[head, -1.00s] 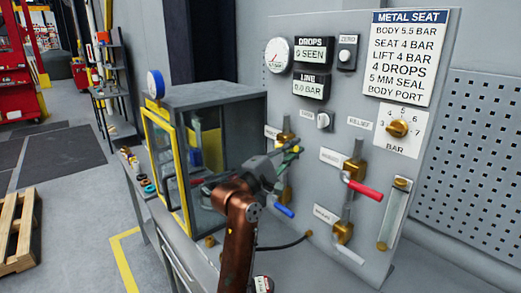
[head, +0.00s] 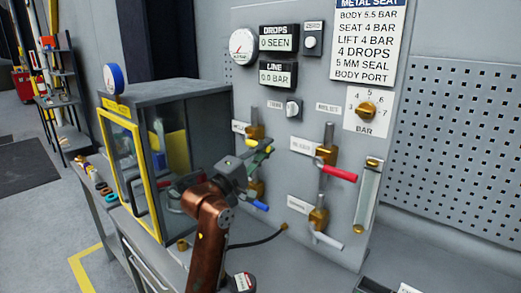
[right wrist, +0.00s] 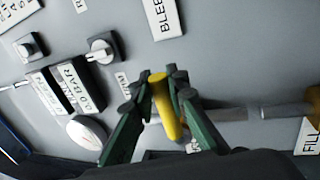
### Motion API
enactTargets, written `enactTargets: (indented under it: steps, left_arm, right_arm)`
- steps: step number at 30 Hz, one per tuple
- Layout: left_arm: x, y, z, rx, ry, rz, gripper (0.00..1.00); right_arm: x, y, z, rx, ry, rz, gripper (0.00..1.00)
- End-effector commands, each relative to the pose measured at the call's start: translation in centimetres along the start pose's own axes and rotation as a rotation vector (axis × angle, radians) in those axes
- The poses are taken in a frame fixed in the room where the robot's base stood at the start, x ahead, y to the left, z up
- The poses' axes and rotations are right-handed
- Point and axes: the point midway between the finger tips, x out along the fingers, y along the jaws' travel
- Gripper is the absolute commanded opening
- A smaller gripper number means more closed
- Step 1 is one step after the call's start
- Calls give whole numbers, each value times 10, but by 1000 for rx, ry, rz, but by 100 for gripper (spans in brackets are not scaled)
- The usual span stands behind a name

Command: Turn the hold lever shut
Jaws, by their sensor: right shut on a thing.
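My right gripper (head: 262,148) is at the upper left valve of the panel. In the right wrist view, my right gripper (right wrist: 155,94) has its green and dark fingers on both sides of a yellow lever handle (right wrist: 165,103) and is shut on it. The handle sticks out from the panel toward the wrist camera. The grey pipe (right wrist: 232,113) runs beside it. My left gripper is not in view.
A red lever (head: 338,174), a blue lever (head: 256,205) and a pale grey lever (head: 327,239) are on nearby valves. A glass-fronted cabinet (head: 175,90) with a yellow frame stands close left of my arm. The line display (head: 277,75) reads 0.0 BAR.

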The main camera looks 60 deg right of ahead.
Motion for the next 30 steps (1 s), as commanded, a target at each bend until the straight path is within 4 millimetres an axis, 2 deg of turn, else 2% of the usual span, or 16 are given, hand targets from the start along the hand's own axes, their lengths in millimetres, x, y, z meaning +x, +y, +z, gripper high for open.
enactTargets:
  steps: [1, 6, 7, 15, 24, 26, 30]
  left_arm:
    - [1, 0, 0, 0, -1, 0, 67]
    - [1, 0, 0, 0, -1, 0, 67]
    - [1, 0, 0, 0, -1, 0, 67]
    - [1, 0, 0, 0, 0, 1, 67]
    - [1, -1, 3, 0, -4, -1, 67]
    - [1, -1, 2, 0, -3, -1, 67]
    - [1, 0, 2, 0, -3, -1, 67]
  right_arm:
    - [-1, -5, 0, 0, 0, -11, 0]
    - [-2, -6, 0, -1, 0, -13, 0]
    - [-2, -6, 0, -1, 0, -13, 16]
    - [-1, -4, 0, -1, -2, -9, 33]
    - [-3, -3, 0, -1, -1, -6, 33]
    - [-8, -3, 0, -1, 0, -6, 33]
    - [-31, -3, -2, -2, 4, -6, 33]
